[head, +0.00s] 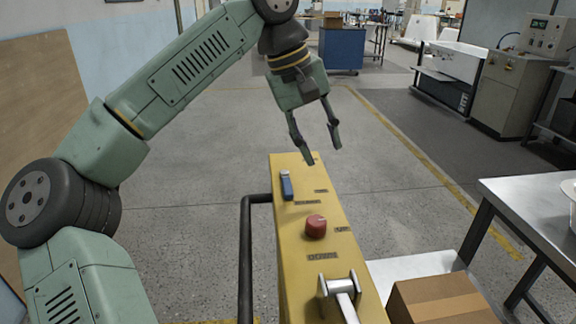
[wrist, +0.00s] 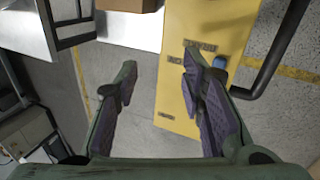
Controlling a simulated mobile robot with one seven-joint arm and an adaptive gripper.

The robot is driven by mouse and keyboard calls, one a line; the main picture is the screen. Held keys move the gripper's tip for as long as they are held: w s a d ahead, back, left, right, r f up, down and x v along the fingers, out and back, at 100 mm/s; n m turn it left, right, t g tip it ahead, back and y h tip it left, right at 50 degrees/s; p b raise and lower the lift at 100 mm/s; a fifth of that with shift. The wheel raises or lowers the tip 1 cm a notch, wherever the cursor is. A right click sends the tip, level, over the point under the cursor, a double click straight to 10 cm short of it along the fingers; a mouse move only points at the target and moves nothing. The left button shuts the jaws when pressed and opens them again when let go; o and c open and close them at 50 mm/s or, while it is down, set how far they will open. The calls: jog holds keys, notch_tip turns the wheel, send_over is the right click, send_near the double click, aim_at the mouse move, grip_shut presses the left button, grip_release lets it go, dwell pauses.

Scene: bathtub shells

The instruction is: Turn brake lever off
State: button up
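A yellow console (head: 291,235) runs from the bottom middle toward the far side in the head view. A small blue lever (head: 286,187) is at its far end, a round red knob (head: 316,226) is in the middle, and a silver metal lever (head: 340,289) is at the near end. My gripper (head: 323,153) is open and empty above the console's far end, pointing down. In the wrist view, the blue lever (wrist: 220,62) shows partly behind the right finger.
A dark rail (head: 246,250) stands left of the console. A cardboard box (head: 440,300) lies at its near right, on a light surface. A metal table (head: 535,205) is farther right. The floor beyond the console is clear.

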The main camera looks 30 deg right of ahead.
aim_at(289, 192)
jog(key=w+a+m+t+y, duration=0.1)
jog(key=w+a+t+y, duration=0.1)
jog(key=w+a+y, duration=0.2)
jog(key=f+p, duration=0.1)
jog(key=f, duration=0.9)
jog(key=shift+s+f, duration=0.1)
jog(key=shift+s, duration=0.1)
jog(key=shift+d, duration=0.1)
grip_shut()
dwell(0.3)
